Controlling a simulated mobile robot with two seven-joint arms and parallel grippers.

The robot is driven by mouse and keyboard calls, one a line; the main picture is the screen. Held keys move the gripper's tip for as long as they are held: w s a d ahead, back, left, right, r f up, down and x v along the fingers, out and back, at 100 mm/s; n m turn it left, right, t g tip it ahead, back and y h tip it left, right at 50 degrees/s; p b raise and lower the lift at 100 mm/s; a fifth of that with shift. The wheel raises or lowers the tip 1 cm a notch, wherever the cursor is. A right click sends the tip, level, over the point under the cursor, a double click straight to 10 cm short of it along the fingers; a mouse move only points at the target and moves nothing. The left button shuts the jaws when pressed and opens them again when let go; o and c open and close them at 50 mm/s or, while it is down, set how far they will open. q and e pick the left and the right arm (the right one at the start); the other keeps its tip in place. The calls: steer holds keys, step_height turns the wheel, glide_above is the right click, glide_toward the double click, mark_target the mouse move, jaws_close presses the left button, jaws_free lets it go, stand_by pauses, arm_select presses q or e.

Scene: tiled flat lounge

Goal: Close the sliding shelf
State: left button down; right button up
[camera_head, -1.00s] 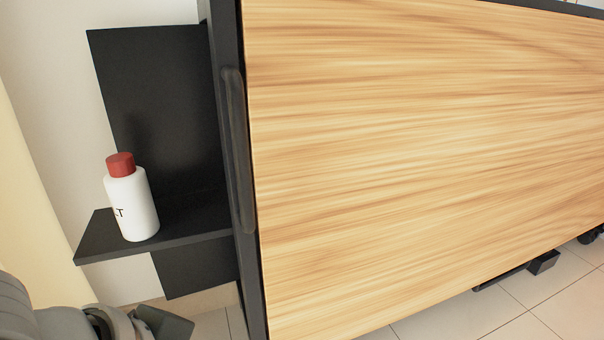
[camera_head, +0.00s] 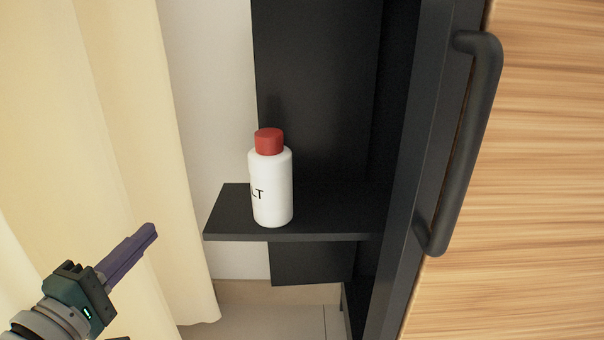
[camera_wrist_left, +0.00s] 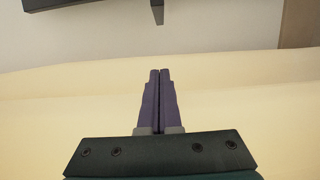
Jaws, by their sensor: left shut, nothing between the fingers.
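The sliding shelf is a dark unit with a wood-faced panel (camera_head: 530,180) on the right in the head view. A dark vertical bar handle (camera_head: 468,150) sits at the panel's left edge. A small black ledge (camera_head: 330,225) sticks out left of the panel, in front of a black back plate. A white bottle with a red cap (camera_head: 272,185) stands upright on the ledge. My left gripper (camera_head: 150,232) is shut and empty, left of the ledge and apart from it. Its closed purple fingers also show in the left wrist view (camera_wrist_left: 158,75). My right gripper is out of view.
A cream curtain (camera_head: 110,120) hangs on the left, behind my left gripper. A pale wall (camera_head: 215,90) shows between curtain and shelf. The tiled floor (camera_head: 260,322) shows below the ledge. Dark edges (camera_wrist_left: 90,4) cross the top of the left wrist view.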

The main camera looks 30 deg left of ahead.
arm_select(q)
steer(key=w+d+b, duration=0.1)
steer(key=w+b, duration=0.4)
steer(key=w, duration=0.5)
steer(key=shift+w+d, duration=0.2)
steer(key=shift+d, duration=0.1)
steer(key=shift+a, duration=0.1)
